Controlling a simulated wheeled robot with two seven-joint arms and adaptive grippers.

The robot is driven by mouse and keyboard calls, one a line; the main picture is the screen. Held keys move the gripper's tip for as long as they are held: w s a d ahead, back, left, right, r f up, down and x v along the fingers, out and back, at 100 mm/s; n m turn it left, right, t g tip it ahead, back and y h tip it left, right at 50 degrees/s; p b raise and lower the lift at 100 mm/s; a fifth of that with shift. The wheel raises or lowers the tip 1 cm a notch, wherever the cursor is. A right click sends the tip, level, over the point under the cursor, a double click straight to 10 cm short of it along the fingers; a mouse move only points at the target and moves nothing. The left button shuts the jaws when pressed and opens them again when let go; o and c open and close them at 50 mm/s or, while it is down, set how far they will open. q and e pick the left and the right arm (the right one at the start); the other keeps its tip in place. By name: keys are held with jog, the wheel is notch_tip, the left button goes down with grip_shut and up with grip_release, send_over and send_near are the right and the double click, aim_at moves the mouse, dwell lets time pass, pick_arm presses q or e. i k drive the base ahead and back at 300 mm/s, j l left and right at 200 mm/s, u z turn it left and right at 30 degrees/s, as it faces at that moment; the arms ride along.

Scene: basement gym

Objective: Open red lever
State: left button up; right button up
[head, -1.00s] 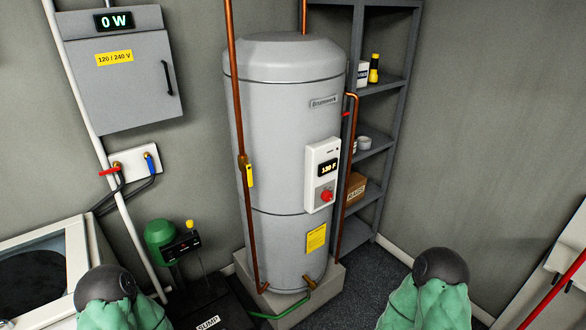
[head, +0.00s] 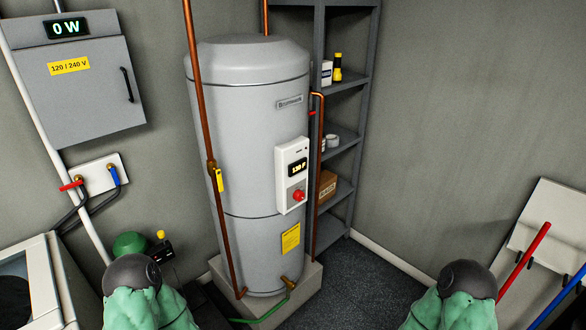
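A long red bar like a lever (head: 523,260) stands tilted at the right edge, in front of a white panel (head: 549,225). A similar blue bar (head: 560,298) is to its right, cut off by the frame. A small red valve handle (head: 71,185) is on the wall at the left, next to a blue one (head: 114,175). A small red piece (head: 312,113) is on the copper pipe right of the heater. Parts of both my arms show at the bottom, but neither gripper is in view.
A grey water heater (head: 250,130) on a block stands in the middle, with a control box (head: 291,175) and copper pipes. A dark shelf (head: 345,145) is behind it. A grey electrical box (head: 75,85) hangs at left. Dark floor (head: 365,285) is clear right of the heater.

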aim_at(79, 182)
jog(key=u, duration=1.4)
